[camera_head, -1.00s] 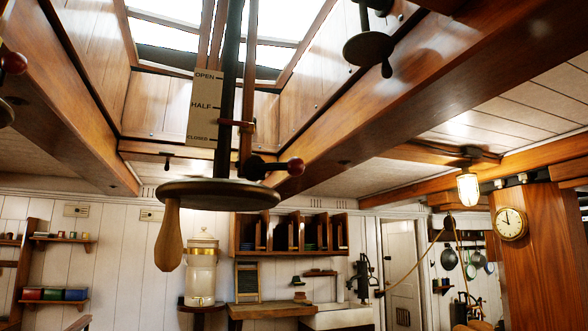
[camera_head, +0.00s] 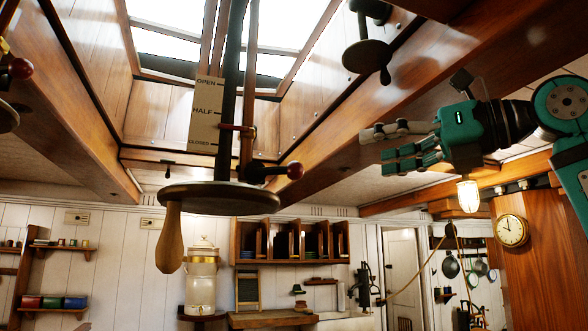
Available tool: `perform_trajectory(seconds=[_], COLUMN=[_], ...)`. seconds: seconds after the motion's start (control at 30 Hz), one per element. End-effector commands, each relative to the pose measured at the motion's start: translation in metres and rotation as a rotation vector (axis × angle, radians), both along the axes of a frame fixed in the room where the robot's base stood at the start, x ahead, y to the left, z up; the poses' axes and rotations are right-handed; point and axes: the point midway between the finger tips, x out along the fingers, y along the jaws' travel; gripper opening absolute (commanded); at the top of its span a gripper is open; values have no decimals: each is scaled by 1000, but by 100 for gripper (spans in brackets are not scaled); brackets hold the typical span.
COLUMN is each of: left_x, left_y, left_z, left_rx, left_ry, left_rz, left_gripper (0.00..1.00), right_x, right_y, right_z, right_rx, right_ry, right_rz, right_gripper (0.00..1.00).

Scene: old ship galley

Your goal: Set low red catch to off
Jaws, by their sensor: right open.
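The lever points right. My left gripper is not in view.
A plate marked OPEN, HALF, CLOSED (camera_head: 205,112) stands beside the dark vertical rod (camera_head: 230,90). A wooden beam (camera_head: 340,120) runs behind the right gripper. A dark crank wheel (camera_head: 369,57) hangs above, and a lamp (camera_head: 468,194) hangs to the right.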

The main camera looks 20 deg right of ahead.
Motion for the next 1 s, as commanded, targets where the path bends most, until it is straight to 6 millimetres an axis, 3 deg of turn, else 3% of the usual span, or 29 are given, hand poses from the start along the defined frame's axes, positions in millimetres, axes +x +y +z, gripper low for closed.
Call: perform_trajectory(seconds=[0.63, 0.8, 1.0], left_x=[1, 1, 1], left_y=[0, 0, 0], left_z=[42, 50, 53], left_rx=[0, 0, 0], left_ry=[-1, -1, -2], left_rz=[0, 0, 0], left_gripper=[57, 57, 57], right_x=[108, 127, 136], right_y=[79, 92, 98], right_z=[3, 2, 0], right_rx=[-1, 1, 2], right_ry=[4, 3, 1], right_rz=[7, 6, 5], right_gripper=[67, 67, 67])
